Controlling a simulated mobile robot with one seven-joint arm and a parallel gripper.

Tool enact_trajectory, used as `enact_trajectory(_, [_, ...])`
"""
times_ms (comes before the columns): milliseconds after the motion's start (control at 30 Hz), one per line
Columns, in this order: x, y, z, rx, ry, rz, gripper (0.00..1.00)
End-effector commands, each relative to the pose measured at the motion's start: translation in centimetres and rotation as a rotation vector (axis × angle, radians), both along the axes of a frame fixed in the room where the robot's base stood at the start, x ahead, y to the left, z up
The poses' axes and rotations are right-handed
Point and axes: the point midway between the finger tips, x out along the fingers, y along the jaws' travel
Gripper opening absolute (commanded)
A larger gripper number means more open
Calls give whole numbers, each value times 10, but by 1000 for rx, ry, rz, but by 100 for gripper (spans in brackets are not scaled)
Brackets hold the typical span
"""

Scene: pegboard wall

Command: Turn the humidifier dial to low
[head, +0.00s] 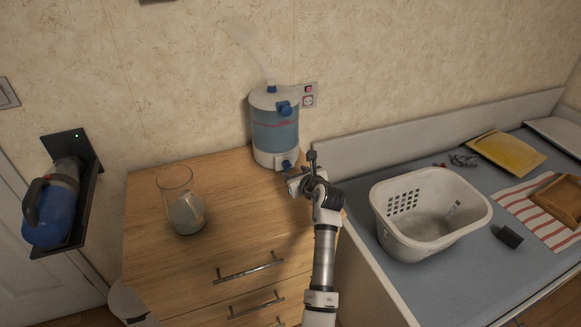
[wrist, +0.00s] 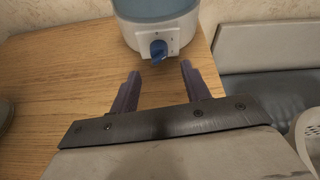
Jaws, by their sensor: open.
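The humidifier (head: 274,128) is a white and translucent blue tank at the back right of the wooden dresser, with mist rising from its top. Its blue dial (head: 286,165) sits low on the front. In the wrist view the dial (wrist: 158,50) is on a white panel with small marks too small to read; its pointer setting cannot be told. My gripper (wrist: 159,84) is open and empty. Its two fingers are in front of the dial, one to each side of it in the picture, and apart from it. In the head view my gripper (head: 292,180) is just below the dial.
A glass jar (head: 183,203) stands on the dresser (head: 230,225) to the left. A white laundry basket (head: 430,215) is on the blue-topped bench to the right. A wall outlet (head: 308,94) is behind the humidifier. A blue handheld vacuum (head: 52,208) hangs at left.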

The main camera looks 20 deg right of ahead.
Motion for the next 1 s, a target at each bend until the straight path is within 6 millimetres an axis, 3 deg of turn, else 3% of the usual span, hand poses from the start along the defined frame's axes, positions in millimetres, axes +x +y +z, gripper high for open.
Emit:
enact_trajectory(100, [20,2,-6,1,1,2,47])
enact_trajectory(300, [41,3,-16,1,0,2,47])
enact_trajectory(733, [48,3,-19,1,-2,1,47])
enact_trajectory(1000, [47,2,-19,1,-2,0,13])
